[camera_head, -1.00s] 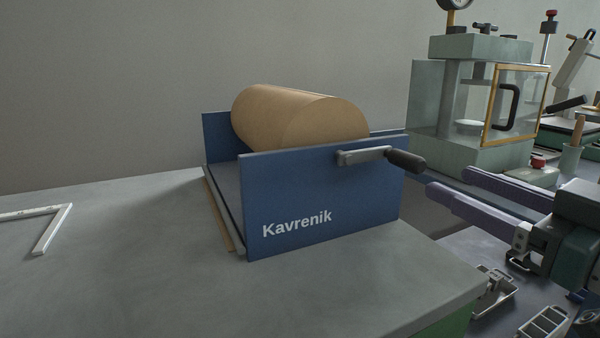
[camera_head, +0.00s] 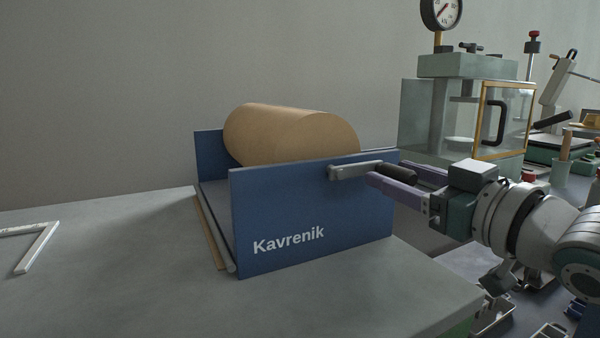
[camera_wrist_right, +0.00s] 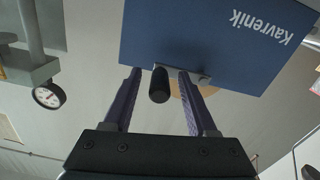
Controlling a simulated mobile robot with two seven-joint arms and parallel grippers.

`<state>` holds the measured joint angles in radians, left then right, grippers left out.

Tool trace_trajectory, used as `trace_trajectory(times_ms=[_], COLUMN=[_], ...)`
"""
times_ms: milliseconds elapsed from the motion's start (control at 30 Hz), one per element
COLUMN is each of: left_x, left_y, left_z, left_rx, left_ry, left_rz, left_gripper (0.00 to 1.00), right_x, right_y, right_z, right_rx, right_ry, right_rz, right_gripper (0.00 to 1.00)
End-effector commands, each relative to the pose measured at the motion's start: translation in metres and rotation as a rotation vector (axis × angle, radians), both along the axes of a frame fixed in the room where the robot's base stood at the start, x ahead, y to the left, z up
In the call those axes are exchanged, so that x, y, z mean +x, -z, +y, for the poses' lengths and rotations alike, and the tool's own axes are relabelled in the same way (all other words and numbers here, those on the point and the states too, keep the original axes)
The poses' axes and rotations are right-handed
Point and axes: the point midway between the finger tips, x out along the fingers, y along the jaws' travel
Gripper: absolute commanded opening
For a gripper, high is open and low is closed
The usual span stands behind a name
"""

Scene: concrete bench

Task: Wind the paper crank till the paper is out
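The blue paper dispenser (camera_head: 300,215) marked Kavrenik stands on the concrete bench and holds a brown paper roll (camera_head: 290,132). A strip of brown paper (camera_head: 212,238) shows low at its left edge. The crank arm (camera_head: 352,170) is on the right part of the front panel, with its dark handle (camera_head: 398,171) pointing right. My right gripper (camera_head: 392,176) is at the handle. In the right wrist view its two purple fingers (camera_wrist_right: 155,88) stand apart on either side of the black handle (camera_wrist_right: 159,85), with gaps on both sides. My left gripper is not in view.
A green press (camera_head: 455,120) with a yellow-framed clear door (camera_head: 503,122) and a dial gauge (camera_head: 441,13) stands behind my right arm. A white angle piece (camera_head: 38,247) lies at the far left. The bench front is clear.

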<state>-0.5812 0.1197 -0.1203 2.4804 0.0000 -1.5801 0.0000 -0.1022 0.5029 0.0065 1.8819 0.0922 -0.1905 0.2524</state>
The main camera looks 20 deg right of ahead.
Motion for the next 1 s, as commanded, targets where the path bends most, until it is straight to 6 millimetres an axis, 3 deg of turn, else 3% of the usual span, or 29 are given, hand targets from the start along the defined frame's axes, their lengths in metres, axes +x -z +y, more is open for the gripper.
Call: trace_trajectory(times_ms=[67,500,1000], left_x=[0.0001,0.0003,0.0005], left_y=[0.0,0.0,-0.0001], left_z=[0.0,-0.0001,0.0], left_rx=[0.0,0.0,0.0], left_ry=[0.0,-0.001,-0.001], left_rz=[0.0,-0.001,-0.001], left_gripper=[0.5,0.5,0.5], right_x=[-0.0001,-0.0003,-0.0003], right_y=[0.0,-0.0001,-0.0002], right_z=[0.0,0.0001,0.0002], right_rx=[0.0,0.0,0.0], right_ry=[0.0,0.0,0.0], right_rz=[0.0,-0.001,-0.001], right_gripper=[0.48,0.0,0.0])
